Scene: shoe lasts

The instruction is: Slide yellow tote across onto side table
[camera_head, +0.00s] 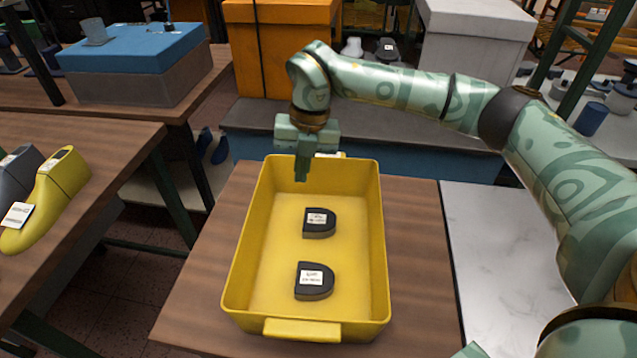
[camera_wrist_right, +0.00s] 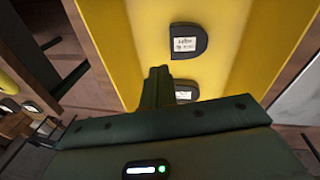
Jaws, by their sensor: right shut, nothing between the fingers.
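The yellow tote (camera_head: 262,240) stands on a brown wooden tabletop (camera_head: 415,300), long side running away from me. It has a lip handle at the near end and another at the far end. Two black D-shaped blocks with white labels, a near one (camera_head: 314,287) and a far one (camera_head: 318,230), lie on its floor. My right gripper (camera_head: 301,178) is shut and empty, fingers down at the tote's far end, seemingly just inside the far wall. The right wrist view shows its closed fingers (camera_wrist_right: 158,75) over the yellow tote (camera_wrist_right: 235,35). Contact cannot be told.
A white marble-look surface (camera_head: 500,260) adjoins the tabletop on the right. Another wooden table (camera_head: 75,150) stands left across a gap, with a yellow shoe last (camera_head: 60,185) on it. Behind the tote are a grey-topped bench (camera_head: 400,140) and an orange box (camera_head: 275,50).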

